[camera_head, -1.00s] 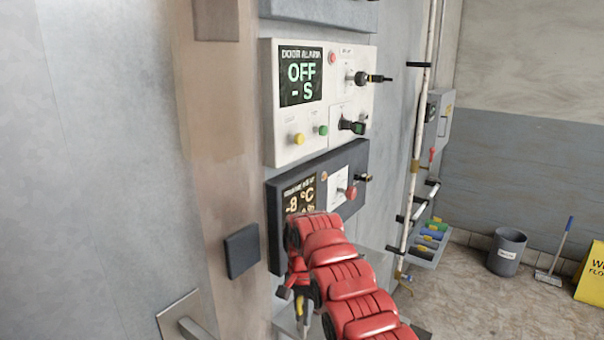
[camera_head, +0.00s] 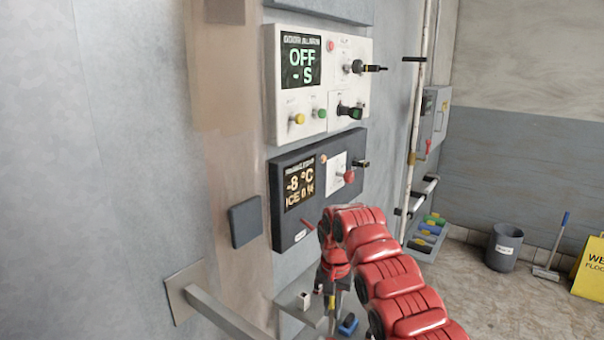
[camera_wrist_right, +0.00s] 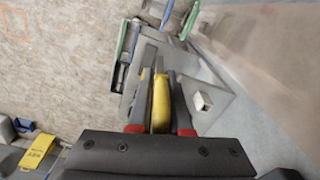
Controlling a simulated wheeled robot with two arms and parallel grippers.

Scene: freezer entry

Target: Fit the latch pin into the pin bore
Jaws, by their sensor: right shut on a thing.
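My right gripper (camera_head: 330,302) is below the dark temperature panel in the head view. In the right wrist view its two dark fingers (camera_wrist_right: 160,95) are shut on a yellow-handled object (camera_wrist_right: 160,103), likely the latch pin. A bit of yellow also shows at the fingers in the head view. The far end of the held object is not clear. A small pale block with a dark face (camera_wrist_right: 201,100) sits on a grey shelf plate beside the fingers and apart from them; it also shows in the head view (camera_head: 304,299). I cannot make out the pin bore for certain. My left gripper is not in view.
A long metal door handle (camera_head: 225,312) sticks out at the lower left. The white alarm panel (camera_head: 350,90) and dark temperature panel (camera_head: 285,225) project from the wall. A blue item (camera_head: 348,324) lies by the shelf. A grey bin (camera_head: 503,248) stands on the floor at right.

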